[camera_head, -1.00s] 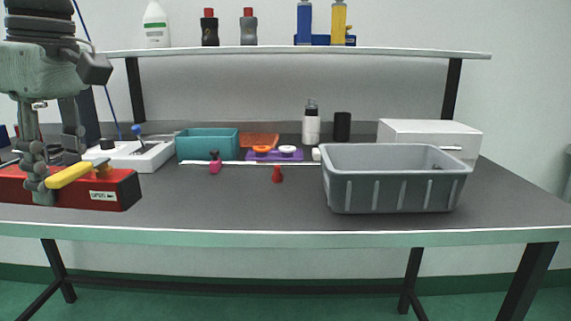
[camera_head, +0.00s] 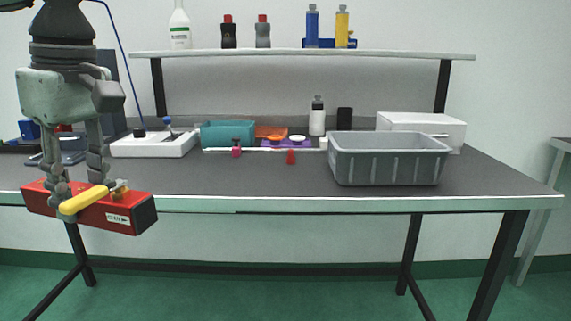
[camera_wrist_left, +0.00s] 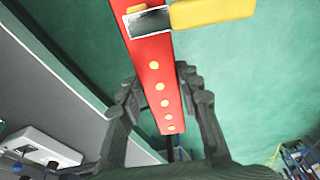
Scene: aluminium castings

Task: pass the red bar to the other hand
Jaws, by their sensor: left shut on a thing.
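Yellow round spots run along the bar, and the yellow handle (camera_wrist_left: 212,12) sticks out to the right. My right gripper is not in view.
The grey table (camera_head: 290,178) carries a grey bin (camera_head: 385,170) at the right, a teal box (camera_head: 228,134), a white box (camera_head: 421,124) and a white device (camera_head: 155,146). A shelf (camera_head: 290,52) with bottles stands behind. The space before the table's middle and right is clear.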

